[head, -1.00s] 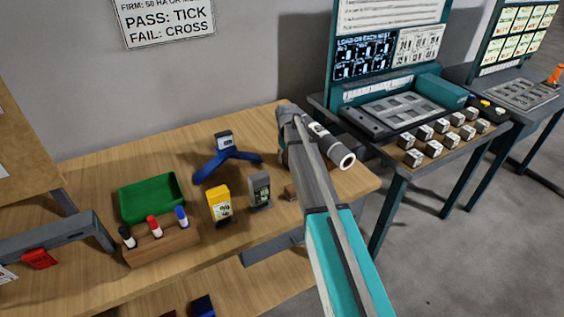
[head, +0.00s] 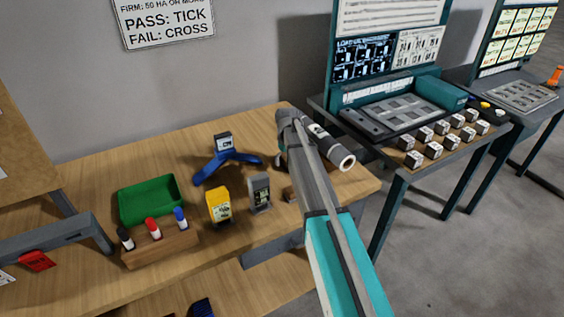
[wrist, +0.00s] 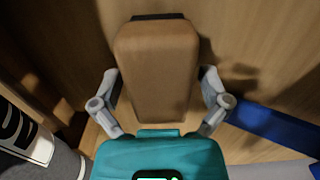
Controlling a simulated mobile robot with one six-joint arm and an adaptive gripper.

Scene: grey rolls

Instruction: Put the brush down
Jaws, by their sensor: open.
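The brush (wrist: 156,75) shows in the wrist view as a tan, wood-coloured block with a dark strip along its far end. My gripper (wrist: 158,85) is open, with one finger on each side of the brush and a visible gap at both sides. The brush lies over the wooden bench top; I cannot tell if it rests flat on it. In the head view my own arm hides the gripper and most of the area around it.
On the bench (head: 245,230) a blue stand (head: 226,165), a yellow box (head: 219,205), a grey device (head: 260,193), a marker rack (head: 160,249) and a green tray (head: 147,199) stand left of my arm. A teal station (head: 400,115) is at right.

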